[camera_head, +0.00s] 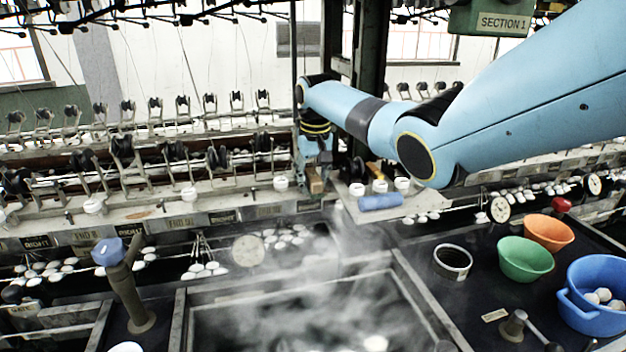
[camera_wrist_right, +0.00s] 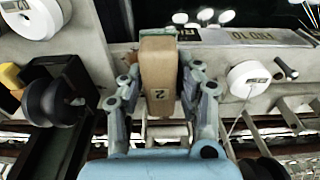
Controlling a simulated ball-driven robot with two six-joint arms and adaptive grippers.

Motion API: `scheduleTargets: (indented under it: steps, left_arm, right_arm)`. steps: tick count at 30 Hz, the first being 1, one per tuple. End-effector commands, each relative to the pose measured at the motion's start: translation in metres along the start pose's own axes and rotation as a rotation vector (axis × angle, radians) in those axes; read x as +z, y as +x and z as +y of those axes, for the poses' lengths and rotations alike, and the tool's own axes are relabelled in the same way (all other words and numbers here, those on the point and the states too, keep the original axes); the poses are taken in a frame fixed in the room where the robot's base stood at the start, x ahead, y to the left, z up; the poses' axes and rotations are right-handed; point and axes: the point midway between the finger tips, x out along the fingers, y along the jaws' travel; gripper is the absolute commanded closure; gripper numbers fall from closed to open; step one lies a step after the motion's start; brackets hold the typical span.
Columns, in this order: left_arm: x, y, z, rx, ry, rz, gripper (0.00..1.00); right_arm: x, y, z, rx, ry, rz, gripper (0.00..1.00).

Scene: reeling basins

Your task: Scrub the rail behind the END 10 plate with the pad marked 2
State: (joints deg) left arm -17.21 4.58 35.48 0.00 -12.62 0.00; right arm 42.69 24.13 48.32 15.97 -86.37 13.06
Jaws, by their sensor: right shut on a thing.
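My right gripper (camera_head: 315,160) is shut on a tan block-shaped pad (camera_wrist_right: 160,70), whose end bears a mark that reads as a turned 2. The pad also shows under the gripper in the head view (camera_head: 316,182). The END 10 plate (camera_wrist_right: 258,37) appears upside down at the upper right of the wrist view; it is faint in the head view (camera_head: 268,211). The pale rail (camera_wrist_right: 213,65) behind the plate is beside the pad. I cannot tell whether pad and rail touch. My left gripper is not in view.
A white spool-like piece (camera_wrist_right: 249,79) stands on the rail close to the right finger. A dark bracket (camera_wrist_right: 72,110) with a black roller is on the other side. A blue roll (camera_head: 380,202) and white cups lie right of the gripper. Steam rises over the basin (camera_head: 190,315) in front.

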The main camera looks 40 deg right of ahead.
Motion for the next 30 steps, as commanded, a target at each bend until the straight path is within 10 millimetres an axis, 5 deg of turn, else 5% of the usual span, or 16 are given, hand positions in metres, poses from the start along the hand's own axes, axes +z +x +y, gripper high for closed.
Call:
scheduleTargets:
  steps: [30]
  left_arm:
    - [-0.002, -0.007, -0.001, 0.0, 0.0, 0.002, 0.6]
  right_arm:
    - [0.0, 0.005, 0.016, -0.001, -0.001, 0.0, 0.93]
